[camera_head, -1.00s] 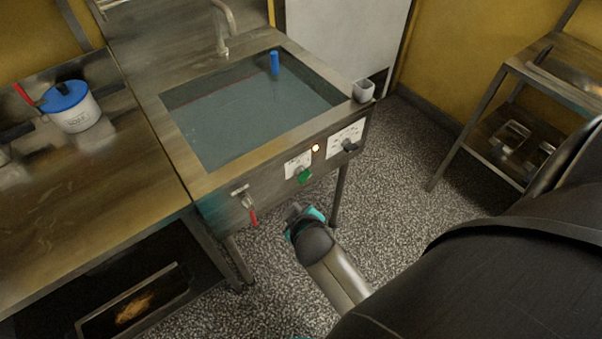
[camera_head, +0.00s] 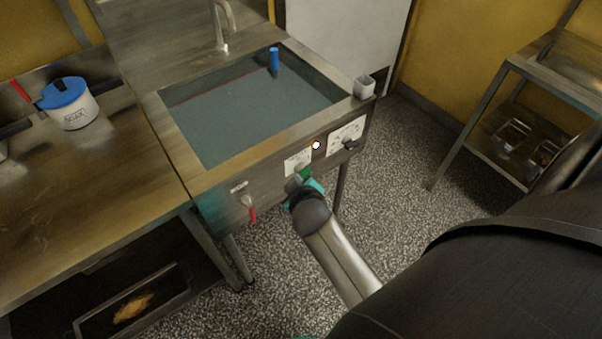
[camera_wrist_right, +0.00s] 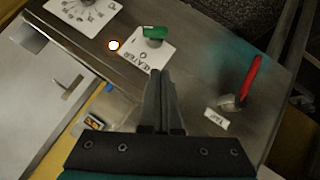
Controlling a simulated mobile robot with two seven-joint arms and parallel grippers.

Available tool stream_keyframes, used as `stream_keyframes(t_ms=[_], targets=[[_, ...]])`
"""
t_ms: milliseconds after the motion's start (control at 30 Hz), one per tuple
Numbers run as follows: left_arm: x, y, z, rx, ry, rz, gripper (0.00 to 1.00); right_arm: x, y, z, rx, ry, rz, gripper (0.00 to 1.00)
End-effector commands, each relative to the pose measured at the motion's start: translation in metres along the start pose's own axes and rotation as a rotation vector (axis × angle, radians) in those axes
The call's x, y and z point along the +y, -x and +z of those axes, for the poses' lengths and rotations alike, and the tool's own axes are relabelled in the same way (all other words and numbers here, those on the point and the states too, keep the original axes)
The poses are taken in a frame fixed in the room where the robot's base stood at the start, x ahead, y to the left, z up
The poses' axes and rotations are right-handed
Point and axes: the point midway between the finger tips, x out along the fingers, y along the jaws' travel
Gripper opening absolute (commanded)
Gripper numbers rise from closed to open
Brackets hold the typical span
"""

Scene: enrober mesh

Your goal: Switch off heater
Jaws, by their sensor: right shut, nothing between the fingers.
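The heater switch is a green knob (camera_wrist_right: 154,32) on a white plate (camera_wrist_right: 148,54) lettered HEATER, on the front panel of the sink unit. In the head view the green knob (camera_head: 305,173) shows just above my right gripper (camera_head: 296,183) and is partly covered by it. An orange-white indicator lamp (camera_head: 316,145) beside the plate is lit; it also glows in the right wrist view (camera_wrist_right: 114,45). My right gripper (camera_wrist_right: 160,76) is shut and empty, its tips just short of the plate and knob; contact cannot be told. My left gripper is not in view.
A red-handled tap (camera_head: 251,213) sticks out left of the knob, and a dark dial (camera_head: 350,145) sits to the right. The water-filled basin (camera_head: 160,118) holds a blue object (camera_head: 274,60). A small grey cup (camera_head: 364,87) stands on the rim. The floor in front is clear.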

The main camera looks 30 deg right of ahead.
Motion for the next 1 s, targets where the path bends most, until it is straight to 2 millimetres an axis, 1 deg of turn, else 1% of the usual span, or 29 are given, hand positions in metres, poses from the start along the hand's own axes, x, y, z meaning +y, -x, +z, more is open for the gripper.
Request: stream_keyframes(t_ms=[33, 300, 400, 600, 1000], targets=[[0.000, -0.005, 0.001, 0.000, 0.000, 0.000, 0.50, -0.001, -0.012, 0.001, 0.001, 0.001, 0.001, 0.00], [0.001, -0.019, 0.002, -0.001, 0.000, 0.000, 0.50, -0.001, -0.056, 0.001, 0.000, 0.000, 0.001, 0.00], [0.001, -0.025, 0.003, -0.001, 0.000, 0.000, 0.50, -0.001, -0.067, 0.015, -0.003, 0.001, 0.000, 0.00], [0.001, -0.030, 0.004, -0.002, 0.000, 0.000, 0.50, -0.001, -0.079, 0.026, 0.000, 0.000, -0.001, 0.00], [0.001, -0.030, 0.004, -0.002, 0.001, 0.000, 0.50, 0.000, -0.080, 0.028, 0.000, 0.000, -0.001, 0.00]])
